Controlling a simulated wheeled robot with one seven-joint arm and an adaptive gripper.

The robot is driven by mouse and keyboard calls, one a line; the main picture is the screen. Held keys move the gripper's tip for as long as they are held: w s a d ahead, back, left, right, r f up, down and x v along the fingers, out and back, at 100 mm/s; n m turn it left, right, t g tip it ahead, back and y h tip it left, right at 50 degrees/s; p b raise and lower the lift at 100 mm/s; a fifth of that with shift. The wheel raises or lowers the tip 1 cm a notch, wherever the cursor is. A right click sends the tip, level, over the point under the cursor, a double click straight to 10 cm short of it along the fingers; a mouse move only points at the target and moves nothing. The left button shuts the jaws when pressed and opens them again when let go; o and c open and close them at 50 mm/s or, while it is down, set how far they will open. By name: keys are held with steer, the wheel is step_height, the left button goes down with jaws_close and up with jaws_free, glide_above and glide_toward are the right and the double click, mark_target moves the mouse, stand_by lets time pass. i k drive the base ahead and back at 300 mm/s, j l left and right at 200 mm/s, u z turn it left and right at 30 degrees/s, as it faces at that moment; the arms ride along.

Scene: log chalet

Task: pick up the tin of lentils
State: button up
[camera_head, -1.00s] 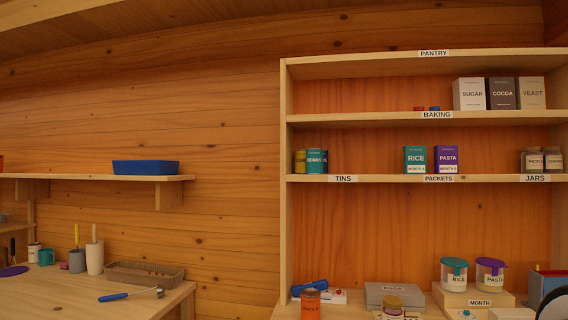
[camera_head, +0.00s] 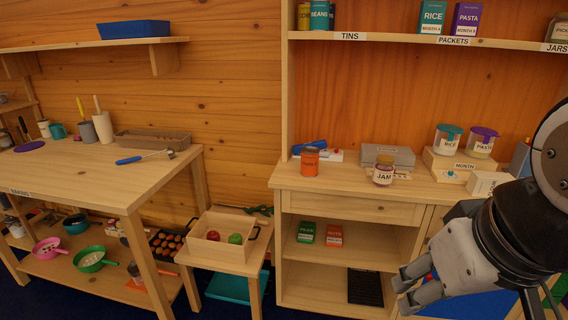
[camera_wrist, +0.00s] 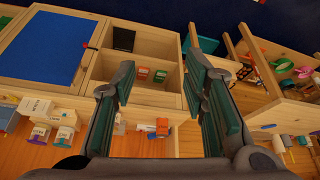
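An orange tin (camera_head: 309,160) with a dark lid stands upright on the pantry counter, behind its front edge; its small label is too small to read for sure. It also shows as an orange tin in the wrist view (camera_wrist: 162,127), where the scene appears upside down. A teal BEANS tin (camera_head: 320,16) and a yellow tin (camera_head: 304,16) stand on the TINS shelf above. My gripper (camera_head: 403,292) is low at the right in the head view, in front of the cabinet and well apart from the orange tin. In the wrist view its fingers (camera_wrist: 160,85) are wide apart with nothing between them.
A jam jar (camera_head: 383,171), a grey box (camera_head: 389,156) and a blue-handled thing (camera_head: 311,146) are near the orange tin. A wooden crate (camera_head: 221,240) sits on a low stool at left. The counter's front strip is mostly clear.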

mark_target(310, 154)
steer(key=i+l, duration=0.1)
steer(key=i, duration=0.9)
steer(key=i+l+u, duration=0.1)
steer(key=i, duration=0.95)
